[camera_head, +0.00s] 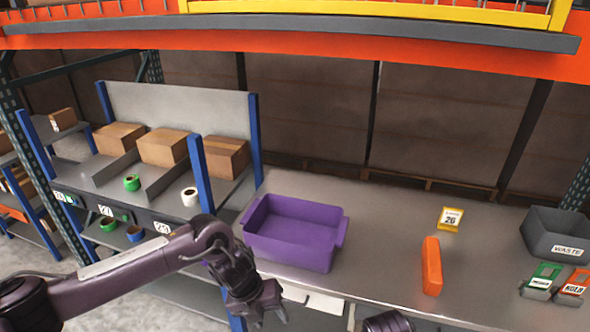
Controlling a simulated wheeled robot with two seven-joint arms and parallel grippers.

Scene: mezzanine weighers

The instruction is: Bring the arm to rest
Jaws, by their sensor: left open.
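My left arm comes in from the left, and its dark gripper (266,308) hangs in front of the table's front edge. It points down, is open and holds nothing that I can see. It is below and in front of the purple bin (322,252), apart from it. A dark rounded part at the bottom edge, right of centre, looks like a piece of my right arm; no right gripper fingers show.
The metal table (385,215) holds an orange block (431,266), a yellow card marked 26 (450,219), a grey waste bin (560,236), and green and orange labelled boxes at right. A shelf rack with cardboard boxes (163,147) and tape rolls stands left.

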